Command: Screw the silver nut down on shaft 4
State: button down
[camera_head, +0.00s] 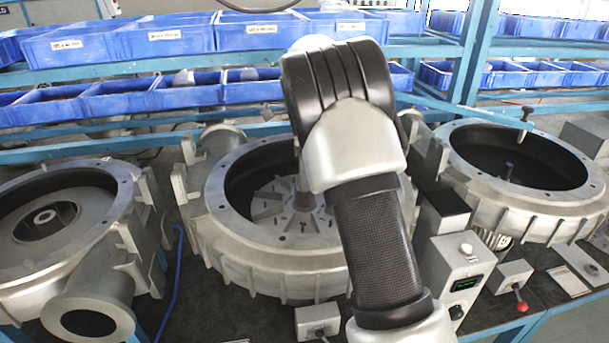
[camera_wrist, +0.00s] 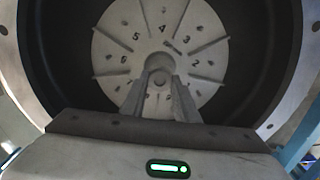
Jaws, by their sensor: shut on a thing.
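In the wrist view, my gripper (camera_wrist: 159,90) reaches down into a dark round housing, its two fingers on either side of a small round grey piece, the silver nut (camera_wrist: 160,76). The fingers are shut on it. It sits in line with the central hub of a pale ribbed disc (camera_wrist: 205,50) marked with several numbers, 4 among them. The shaft under the nut is hidden, and the thread contact cannot be told. In the head view, the disc (camera_head: 268,204) lies in the middle housing (camera_head: 228,248); my arm hides the gripper and most of the hub.
Another open housing (camera_head: 112,205) stands at left and one (camera_head: 470,185) at right, with a dark shaft inside. A control box (camera_head: 456,275) and small boxes stand at the front right. Blue bins (camera_head: 95,42) fill the racks behind. My arm blocks the middle.

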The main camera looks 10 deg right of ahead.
jog(key=m, duration=1.1)
jog(key=c, duration=1.7)
grip_release()
jog(key=shift+o, duration=0.2)
